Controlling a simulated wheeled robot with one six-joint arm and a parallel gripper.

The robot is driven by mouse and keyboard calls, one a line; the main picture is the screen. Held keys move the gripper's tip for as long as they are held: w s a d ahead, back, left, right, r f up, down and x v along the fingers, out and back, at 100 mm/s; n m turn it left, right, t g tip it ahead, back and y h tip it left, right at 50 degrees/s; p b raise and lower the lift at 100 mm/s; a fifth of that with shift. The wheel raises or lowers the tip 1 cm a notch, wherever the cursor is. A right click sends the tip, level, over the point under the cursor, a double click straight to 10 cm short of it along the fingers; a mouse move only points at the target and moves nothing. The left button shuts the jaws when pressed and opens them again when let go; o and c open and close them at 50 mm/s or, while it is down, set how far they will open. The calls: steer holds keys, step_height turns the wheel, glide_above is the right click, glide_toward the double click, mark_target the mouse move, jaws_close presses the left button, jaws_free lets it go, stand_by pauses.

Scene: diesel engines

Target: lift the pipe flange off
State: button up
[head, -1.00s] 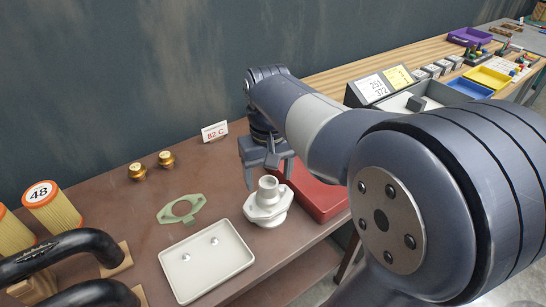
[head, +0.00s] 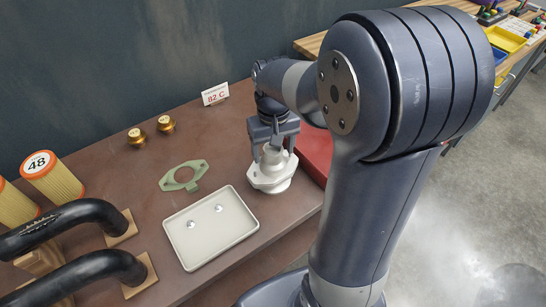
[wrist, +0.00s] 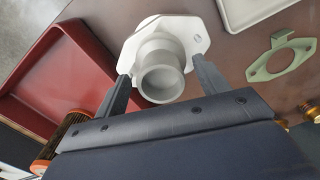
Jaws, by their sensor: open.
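The pale grey pipe flange (head: 272,180) stands upright on the brown bench, with its round pipe neck pointing up and its plate below. The wrist view looks down into the open neck (wrist: 161,78), with the flange plate (wrist: 196,36) behind it; a hole shows in the plate's right lobe. My gripper (head: 272,154) is above the flange with its fingers pointing down. In the wrist view its two fingers (wrist: 160,72) are apart, one on each side of the neck. I cannot tell whether either finger touches it.
A green gasket (head: 167,183) and a white tray (head: 215,240) with two small nuts lie left of the flange. A red tray (head: 314,150) is close on its right. Black pipes (head: 75,275), orange filters (head: 58,183), brass fittings (head: 137,138) and a sign (head: 215,94) stand farther off.

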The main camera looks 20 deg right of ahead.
steer(key=shift+f, duration=0.5)
jaws_close()
stand_by(0.4)
